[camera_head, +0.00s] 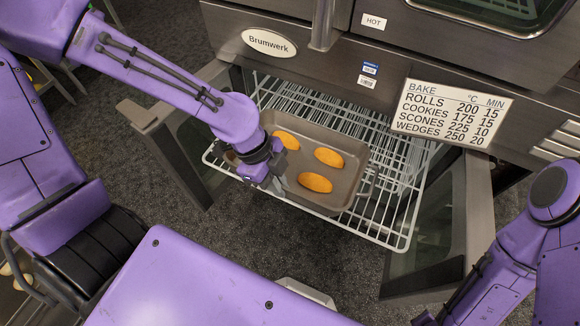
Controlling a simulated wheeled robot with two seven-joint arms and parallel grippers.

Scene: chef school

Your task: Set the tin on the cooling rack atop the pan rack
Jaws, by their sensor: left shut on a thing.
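The tin (345,193) is a shallow grey-brown rectangular tray with rounded corners and three orange-brown oval pieces in it. It is over the white wire oven rack (402,215), which sticks out of the oven; I cannot tell whether it rests on the rack or is just above it. My left gripper (276,183) is shut on the tin's near-left rim and hides part of that edge. My right arm shows at the lower right, but its gripper is out of view. I cannot make out the cooling rack or the pan rack for sure.
The oven's left door (186,150) and right door (452,225) stand open on either side of the wire rack. The oven front with a bake-times sign (450,113) rises behind. Grey floor (235,215) shows at the left. A metal frame (60,80) stands at the upper left.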

